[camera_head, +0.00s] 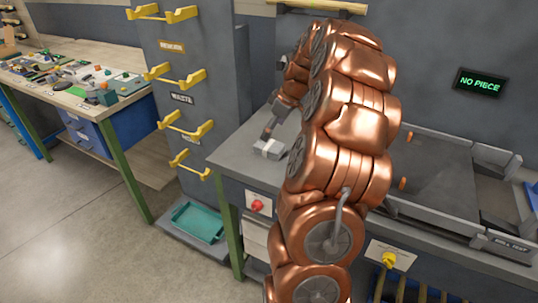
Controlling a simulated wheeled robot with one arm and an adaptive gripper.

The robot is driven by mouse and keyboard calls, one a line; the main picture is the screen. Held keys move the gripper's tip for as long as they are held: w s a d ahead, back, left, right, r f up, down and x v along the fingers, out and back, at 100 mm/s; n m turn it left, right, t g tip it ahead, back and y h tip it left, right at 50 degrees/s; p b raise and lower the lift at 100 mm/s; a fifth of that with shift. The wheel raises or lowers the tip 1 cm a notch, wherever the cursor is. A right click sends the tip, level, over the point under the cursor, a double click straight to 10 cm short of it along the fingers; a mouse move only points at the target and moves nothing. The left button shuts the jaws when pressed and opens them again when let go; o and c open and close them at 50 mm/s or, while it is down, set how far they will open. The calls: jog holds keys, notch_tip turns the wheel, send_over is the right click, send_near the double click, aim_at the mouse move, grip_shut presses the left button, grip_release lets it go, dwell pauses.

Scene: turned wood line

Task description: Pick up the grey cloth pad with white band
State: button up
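The grey cloth pad with a white band (269,149) lies on the grey bench top (232,150), left of my copper arm. My gripper (267,134) points down just above the pad's far side, partly behind my arm. It is small in view, so I cannot tell whether its fingers are open or shut, or whether they touch the pad.
A grey machine bed with raised rails (440,160) lies to the right, under a "NO PIECE" display (481,82). A cabinet with yellow handles (183,125) stands left of the bench. A teal tray (198,222) sits low beside it. A cluttered workbench (75,80) is further left.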

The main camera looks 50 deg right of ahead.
aim_at(270, 145)
jog(key=shift+s+d+f, duration=0.1)
jog(key=shift+d+f, duration=0.2)
jog(key=shift+d, duration=0.25)
jog(key=shift+d+f, duration=0.3)
jog(key=shift+d, duration=0.2)
jog(key=shift+p+x, duration=1.35)
jog(key=shift+x, duration=2.35)
jog(key=shift+s, duration=0.15)
jog(key=c, duration=1.2)
jog(key=shift+r+b, duration=0.55)
jog(key=shift+r, duration=0.35)
jog(key=shift+a+b+v, duration=0.2)
jog(key=shift+b+v, duration=0.15)
jog(key=shift+v, duration=0.55)
jog(key=s+a+b, duration=0.1)
jog(key=s, duration=0.4)
jog(key=s+a+r+b, duration=0.1)
jog(key=s, duration=0.4)
jog(key=s+a+b, duration=0.2)
jog(key=s, duration=0.3)
jog(key=shift+a+r, duration=0.1)
jog(key=shift+r, duration=0.15)
